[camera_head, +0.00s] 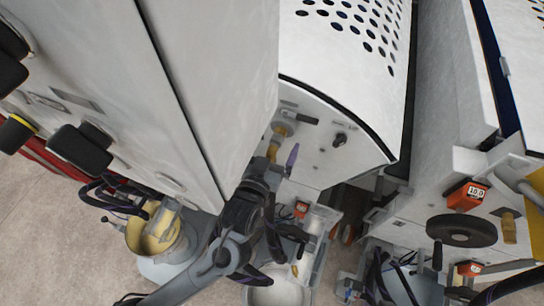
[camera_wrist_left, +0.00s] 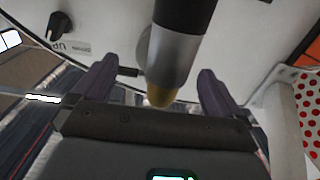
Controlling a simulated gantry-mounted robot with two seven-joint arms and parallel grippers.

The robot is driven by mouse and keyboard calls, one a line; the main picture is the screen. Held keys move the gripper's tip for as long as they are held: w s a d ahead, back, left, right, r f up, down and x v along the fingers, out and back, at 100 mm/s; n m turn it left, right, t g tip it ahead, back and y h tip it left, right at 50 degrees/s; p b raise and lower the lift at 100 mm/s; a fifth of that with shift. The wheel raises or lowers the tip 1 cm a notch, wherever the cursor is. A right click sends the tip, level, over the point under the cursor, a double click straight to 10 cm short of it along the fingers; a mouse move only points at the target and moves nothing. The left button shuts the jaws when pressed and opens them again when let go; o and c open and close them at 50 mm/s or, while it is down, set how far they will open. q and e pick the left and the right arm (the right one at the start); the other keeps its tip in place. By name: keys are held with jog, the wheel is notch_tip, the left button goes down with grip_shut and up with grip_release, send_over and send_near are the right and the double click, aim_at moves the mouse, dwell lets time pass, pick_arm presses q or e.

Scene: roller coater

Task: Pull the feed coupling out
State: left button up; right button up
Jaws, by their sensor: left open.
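The feed coupling, as it appears to be, is a brass-yellow fitting (camera_head: 280,130) on the white end panel below the perforated cover in the head view. In the left wrist view a cylinder with a black upper part, silver body and yellow tip (camera_wrist_left: 174,60) points down between the fingers; it looks like the same coupling. My left gripper (camera_head: 281,156) is open just below the fitting in the head view. Its purple fingers stand on either side of the cylinder in the wrist view (camera_wrist_left: 154,85), with gaps visible. My right gripper is not in view.
A black knob (camera_head: 340,140) sits on the panel right of the coupling. A tall white cabinet (camera_head: 215,80) stands close on the left. A black handwheel (camera_head: 461,231) and orange counters (camera_head: 467,194) are on the right-hand machine. A white bucket (camera_head: 277,292) stands below.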

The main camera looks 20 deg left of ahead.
aim_at(269, 156)
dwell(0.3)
pick_arm(q)
grip_shut()
dwell(0.7)
jog(key=shift+s+r+p, duration=0.1)
jog(key=shift+s+p, duration=0.05)
jog(key=shift+p, duration=0.25)
jog(key=shift+s, duration=0.45)
jog(key=shift+s+p, duration=0.7)
jog(key=shift+s, duration=0.4)
jog(key=shift+s+p, duration=0.55)
jog(key=shift+s, duration=0.75)
